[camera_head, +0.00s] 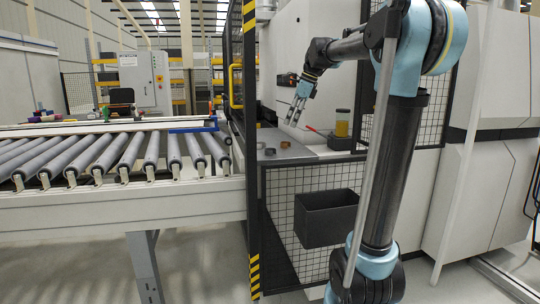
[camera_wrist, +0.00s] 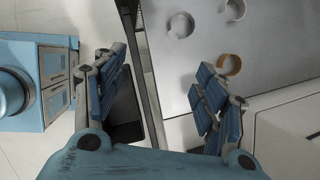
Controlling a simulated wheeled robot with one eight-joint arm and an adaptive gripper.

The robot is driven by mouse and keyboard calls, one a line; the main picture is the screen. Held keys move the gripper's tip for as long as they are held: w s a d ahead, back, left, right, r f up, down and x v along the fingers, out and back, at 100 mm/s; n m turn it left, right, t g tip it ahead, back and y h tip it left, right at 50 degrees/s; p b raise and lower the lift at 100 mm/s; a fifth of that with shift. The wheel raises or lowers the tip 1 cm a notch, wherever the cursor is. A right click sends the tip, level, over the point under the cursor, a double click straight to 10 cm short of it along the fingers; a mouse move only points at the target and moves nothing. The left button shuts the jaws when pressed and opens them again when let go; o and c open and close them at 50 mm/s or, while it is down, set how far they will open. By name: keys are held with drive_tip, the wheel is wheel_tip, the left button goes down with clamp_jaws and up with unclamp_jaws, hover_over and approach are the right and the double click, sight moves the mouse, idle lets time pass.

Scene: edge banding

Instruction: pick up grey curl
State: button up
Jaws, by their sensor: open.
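Several small open curls lie on a grey metal table (camera_head: 300,152). In the wrist view a pale grey curl (camera_wrist: 181,25) lies near the top middle. Another pale curl (camera_wrist: 236,9) is at the top right, and an orange-brown curl (camera_wrist: 229,65) lies below it. The table surface also shows in the wrist view (camera_wrist: 275,30). In the head view the curls are tiny and their colours are hard to tell. My gripper (camera_head: 295,113) is open and empty above the table, apart from the curls. Its two blue-padded fingers are spread in the wrist view (camera_wrist: 163,75).
A black bin (camera_head: 326,218) hangs on the mesh guard below the table. A jar with yellow contents (camera_head: 342,123) and a red-handled tool (camera_head: 316,130) are at the table's back right. A black-and-yellow post (camera_head: 252,200) and a roller conveyor (camera_head: 110,155) stand to the left.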

drive_tip(key=w+a+r+m, duration=0.2)
drive_tip(key=w, duration=0.2)
hover_over(270, 152)
drive_tip(key=w+d, duration=0.2)
drive_tip(key=f, duration=0.9)
drive_tip(key=shift+s+d+f, duration=0.15)
drive_tip(key=shift+d+f, duration=0.05)
drive_tip(key=shift+f, duration=0.2)
drive_tip(key=shift+x, duration=3.2)
drive_tip(key=shift+d, duration=0.15)
drive_tip(key=c, duration=0.8)
